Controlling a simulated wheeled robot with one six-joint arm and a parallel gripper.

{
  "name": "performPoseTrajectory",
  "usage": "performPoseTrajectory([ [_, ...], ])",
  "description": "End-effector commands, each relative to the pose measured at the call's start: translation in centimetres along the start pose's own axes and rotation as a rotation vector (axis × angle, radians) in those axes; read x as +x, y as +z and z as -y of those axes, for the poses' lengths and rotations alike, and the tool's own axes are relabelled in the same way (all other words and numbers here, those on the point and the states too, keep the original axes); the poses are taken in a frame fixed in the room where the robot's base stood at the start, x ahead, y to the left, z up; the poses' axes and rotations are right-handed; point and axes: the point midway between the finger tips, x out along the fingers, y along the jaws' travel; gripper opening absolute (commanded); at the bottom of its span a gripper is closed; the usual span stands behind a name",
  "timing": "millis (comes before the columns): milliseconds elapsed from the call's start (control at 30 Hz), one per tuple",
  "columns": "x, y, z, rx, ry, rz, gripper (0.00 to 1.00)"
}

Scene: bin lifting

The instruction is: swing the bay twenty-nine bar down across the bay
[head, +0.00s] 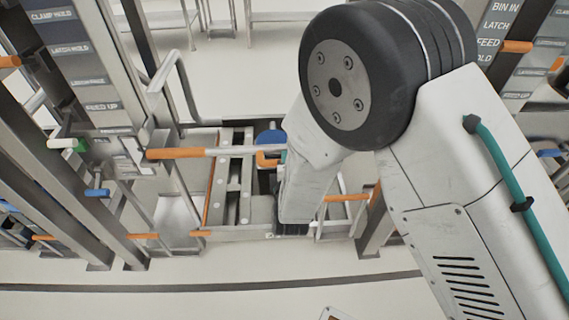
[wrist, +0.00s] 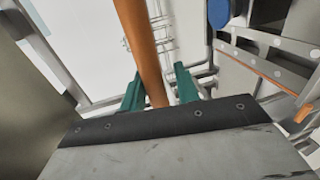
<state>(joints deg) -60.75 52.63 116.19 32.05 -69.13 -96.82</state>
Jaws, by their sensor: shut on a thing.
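My gripper (wrist: 160,88) has its two green fingers on either side of an orange bar (wrist: 144,45) in the wrist view, shut on it. The bar runs from the top edge down between the fingers. In the head view my arm hides most of the gripper. A level bar with an orange left part (head: 175,153) and a pale right part reaches across the bay to my wrist. I cannot tell for sure that it is the held bar. No bay number is readable.
Labelled posts (head: 68,49) rise at left, with more at right. Another orange bar (head: 347,198) lies right of my wrist.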

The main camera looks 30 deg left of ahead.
Motion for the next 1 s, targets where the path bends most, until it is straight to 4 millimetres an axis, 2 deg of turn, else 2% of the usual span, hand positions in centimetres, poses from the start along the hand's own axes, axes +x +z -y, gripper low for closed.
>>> performPoseTrajectory([
  [300, -4.9, -0.1, 0.3, -0.005, -0.007, -0.004, 0.26],
  [500, -7.3, -0.2, 0.2, -0.004, -0.004, -0.004, 0.26],
  [1000, -7.7, -0.1, 0.1, -0.001, -0.001, -0.002, 0.26],
])
